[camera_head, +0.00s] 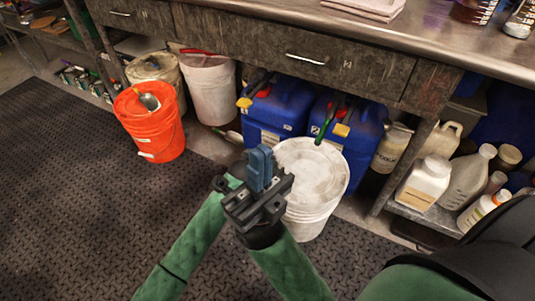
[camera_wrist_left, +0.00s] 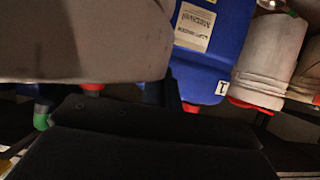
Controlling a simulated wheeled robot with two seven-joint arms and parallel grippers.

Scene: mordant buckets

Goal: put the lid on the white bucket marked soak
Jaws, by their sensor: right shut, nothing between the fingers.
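A white bucket (camera_head: 311,216) stands on the floor mat in front of the blue containers. Its round pale top (camera_head: 312,168) is scuffed and stained; I cannot tell whether that is a lid or the contents. I can read no "soak" mark on it. Another white bucket (camera_head: 209,90) stands under the bench, with something red across its top. My right gripper (camera_head: 261,165) is shut and empty, just left of the front bucket's rim in the picture. In the left wrist view, dark parts fill the bottom; the left fingers cannot be made out. A large grey curved surface (camera_wrist_left: 80,45) there is unclear.
Blue containers (camera_head: 275,108) sit under the metal bench (camera_head: 430,22). Bottles (camera_head: 424,182) crowd a low shelf at right. The dark mat (camera_head: 70,190) is clear at left.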

